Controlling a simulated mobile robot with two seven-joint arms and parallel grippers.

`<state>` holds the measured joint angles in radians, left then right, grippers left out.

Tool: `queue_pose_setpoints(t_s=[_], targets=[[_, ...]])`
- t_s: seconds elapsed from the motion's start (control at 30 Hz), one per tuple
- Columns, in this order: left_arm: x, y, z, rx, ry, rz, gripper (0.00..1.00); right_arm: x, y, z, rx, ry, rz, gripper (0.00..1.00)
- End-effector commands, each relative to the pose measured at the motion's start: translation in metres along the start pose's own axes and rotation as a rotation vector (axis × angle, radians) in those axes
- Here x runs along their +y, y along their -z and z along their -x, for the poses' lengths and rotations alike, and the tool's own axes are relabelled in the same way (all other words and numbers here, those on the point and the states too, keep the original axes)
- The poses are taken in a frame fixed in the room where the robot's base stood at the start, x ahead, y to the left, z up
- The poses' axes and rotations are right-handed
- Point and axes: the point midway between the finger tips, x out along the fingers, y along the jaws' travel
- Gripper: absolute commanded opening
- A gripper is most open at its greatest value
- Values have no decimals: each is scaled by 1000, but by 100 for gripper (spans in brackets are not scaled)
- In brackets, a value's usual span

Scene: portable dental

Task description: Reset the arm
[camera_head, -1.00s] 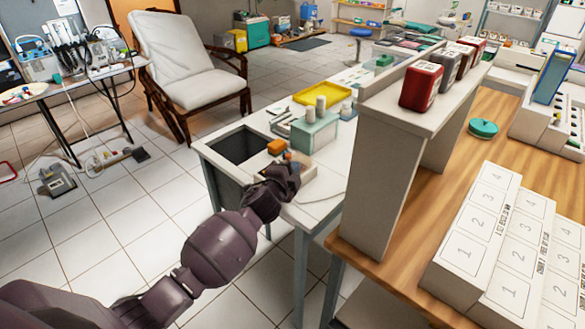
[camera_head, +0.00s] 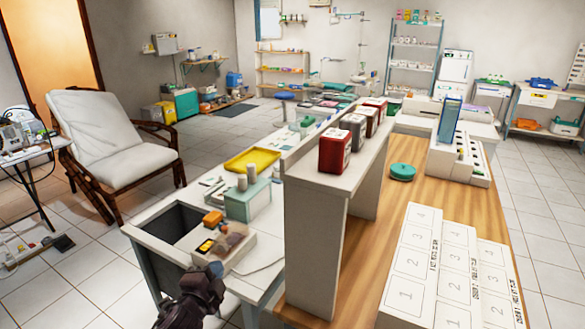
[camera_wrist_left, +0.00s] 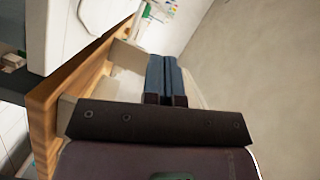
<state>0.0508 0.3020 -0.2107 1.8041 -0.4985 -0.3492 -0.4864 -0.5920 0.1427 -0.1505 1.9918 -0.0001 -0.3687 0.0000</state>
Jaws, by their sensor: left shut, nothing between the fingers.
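My left gripper (camera_head: 213,270) shows at the bottom of the head view, in front of the white table's near edge and just below a small box of items. Its dark arm comes up from the lower edge. In the left wrist view the two blue-grey fingers (camera_wrist_left: 162,80) lie side by side, closed with nothing between them. My right gripper is in neither view.
A white table (camera_head: 262,283) holds an open bin (camera_head: 172,222), a pale green box (camera_head: 247,200) and a yellow tray (camera_head: 256,159). A raised shelf (camera_head: 312,230) stands beside it, with red and grey containers. Numbered white boxes (camera_head: 409,265) lie on the wooden counter (camera_head: 357,275).

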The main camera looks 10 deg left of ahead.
Motion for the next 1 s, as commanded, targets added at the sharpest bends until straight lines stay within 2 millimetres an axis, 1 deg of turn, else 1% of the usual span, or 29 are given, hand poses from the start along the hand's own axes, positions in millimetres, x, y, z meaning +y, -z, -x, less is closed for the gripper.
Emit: queue_pose_setpoints(t_s=[0.13,0.23,0.27,0.3,0.4,0.47,0.57,0.67,0.83,0.9,1.0], targets=[[-1,2,0,7,-8,128,0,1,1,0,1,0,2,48],[-6,9,2,23,-15,292,0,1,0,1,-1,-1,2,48],[-4,9,6,24,-24,350,0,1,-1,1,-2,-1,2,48],[1,9,12,20,-38,428,0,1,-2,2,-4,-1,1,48],[18,4,31,-2,-77,592,0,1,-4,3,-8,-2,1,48],[28,0,43,-20,-98,672,0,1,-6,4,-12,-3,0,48],[48,-7,66,-57,-133,797,0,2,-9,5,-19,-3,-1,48],[71,-16,94,-111,-170,920,0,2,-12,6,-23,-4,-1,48],[114,-36,158,-237,-227,1096,0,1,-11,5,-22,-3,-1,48],[130,-43,185,-289,-246,1133,0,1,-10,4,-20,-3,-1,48],[149,-53,218,-357,-266,1157,0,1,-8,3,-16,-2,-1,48]])
